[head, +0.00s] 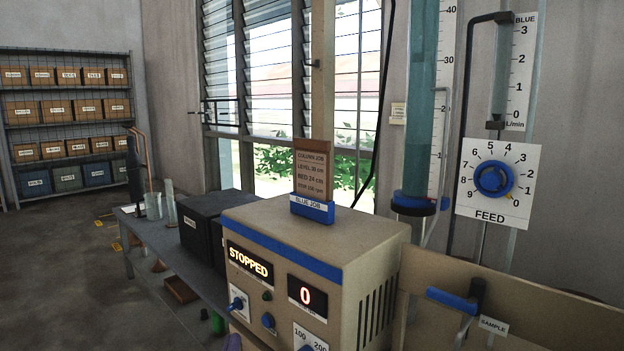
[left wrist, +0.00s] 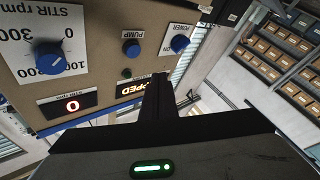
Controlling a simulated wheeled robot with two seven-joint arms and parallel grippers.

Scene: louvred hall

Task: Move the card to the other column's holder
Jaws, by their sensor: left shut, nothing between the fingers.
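The card (head: 310,172), headed COLUMN JOB, has a brown top edge. It stands upright in a blue holder (head: 312,209) labelled BLUE JOB, on top of the beige control box (head: 342,238). A second column's holder is not in view. My left gripper (left wrist: 157,85) shows in the left wrist view with its dark fingers together and nothing between them. It is in front of the control box's panel, near the lit STOPPED display. I cannot make it out in the head view. My right gripper is in neither view.
The tall blue column (head: 421,100) stands behind the box, beside the FEED dial (head: 493,179). A SAMPLE tap (head: 476,297) is on the low panel at right. A grey bench (head: 150,240) with a black box (head: 205,220) and glassware is at left. Shelves (head: 70,120) stand far left.

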